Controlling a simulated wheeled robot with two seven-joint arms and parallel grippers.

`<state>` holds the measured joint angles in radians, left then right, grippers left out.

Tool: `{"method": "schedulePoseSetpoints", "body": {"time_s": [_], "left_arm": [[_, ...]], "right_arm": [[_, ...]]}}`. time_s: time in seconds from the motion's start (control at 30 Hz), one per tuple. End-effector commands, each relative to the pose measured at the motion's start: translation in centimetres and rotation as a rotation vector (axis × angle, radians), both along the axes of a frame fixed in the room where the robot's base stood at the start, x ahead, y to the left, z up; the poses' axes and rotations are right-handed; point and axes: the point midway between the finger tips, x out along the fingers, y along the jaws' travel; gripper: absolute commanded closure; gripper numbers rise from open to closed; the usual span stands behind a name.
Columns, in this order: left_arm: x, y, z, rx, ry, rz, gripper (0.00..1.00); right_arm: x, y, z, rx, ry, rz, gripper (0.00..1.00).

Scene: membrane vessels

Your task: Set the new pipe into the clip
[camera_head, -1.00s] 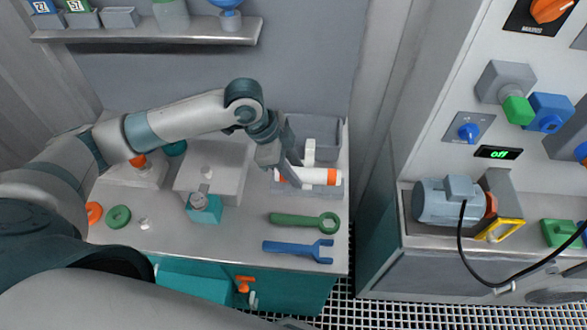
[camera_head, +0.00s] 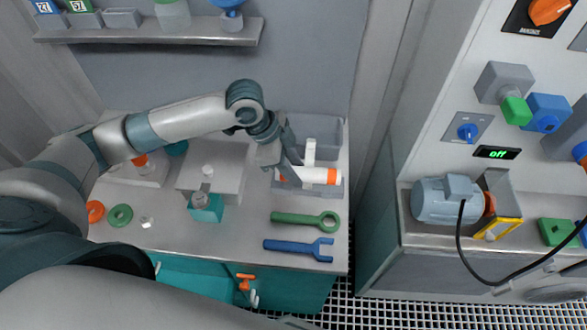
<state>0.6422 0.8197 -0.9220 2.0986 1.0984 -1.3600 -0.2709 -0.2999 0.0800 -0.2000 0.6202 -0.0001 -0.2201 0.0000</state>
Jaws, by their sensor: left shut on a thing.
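The pipe (camera_head: 317,175) is a white tube with orange bands near its ends, with a white branch standing up from its middle. It lies across the front of a grey bin (camera_head: 325,134) at the back right of the bench in the head view. My left gripper (camera_head: 293,175) reaches down at the pipe's left part and is shut on it. The finger tips are partly hidden by the gripper itself. I cannot make out the clip for certain. My right gripper is not in view.
A green ring wrench (camera_head: 306,220) and a blue open-ended wrench (camera_head: 298,247) lie in front of the bin on the bench (camera_head: 180,240). A grey block (camera_head: 213,183) and a teal holder (camera_head: 206,208) stand left. A motor (camera_head: 445,199) sits on the right-hand counter.

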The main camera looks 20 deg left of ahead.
Motion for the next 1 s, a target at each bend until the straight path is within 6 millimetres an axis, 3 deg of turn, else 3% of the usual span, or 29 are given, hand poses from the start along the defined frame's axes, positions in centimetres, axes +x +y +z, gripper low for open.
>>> {"method": "schedulePoseSetpoints", "body": {"time_s": [0.03, 0.07, 0.1, 0.2, 0.77, 1.0], "left_arm": [[-1.1, 0.1, -1.8, 0.013, 0.036, -0.003, 0.93], [-1.1, 0.1, -1.8, 0.013, 0.036, -0.003, 0.93], [-1.1, 0.1, -1.8, 0.013, 0.036, -0.003, 0.67], [-1.0, 0.1, -1.8, 0.014, 0.035, -0.003, 0.47], [-1.0, 0.1, -1.8, 0.015, 0.032, -0.002, 0.47], [-1.1, 0.7, -0.5, 0.015, 0.029, -0.001, 0.47]], "right_arm": [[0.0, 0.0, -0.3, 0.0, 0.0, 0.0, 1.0], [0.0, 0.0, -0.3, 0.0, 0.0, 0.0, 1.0], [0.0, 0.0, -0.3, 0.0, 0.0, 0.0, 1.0], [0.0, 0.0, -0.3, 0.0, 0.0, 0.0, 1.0], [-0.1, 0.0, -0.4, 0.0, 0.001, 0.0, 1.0], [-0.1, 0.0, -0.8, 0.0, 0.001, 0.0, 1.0]]}}
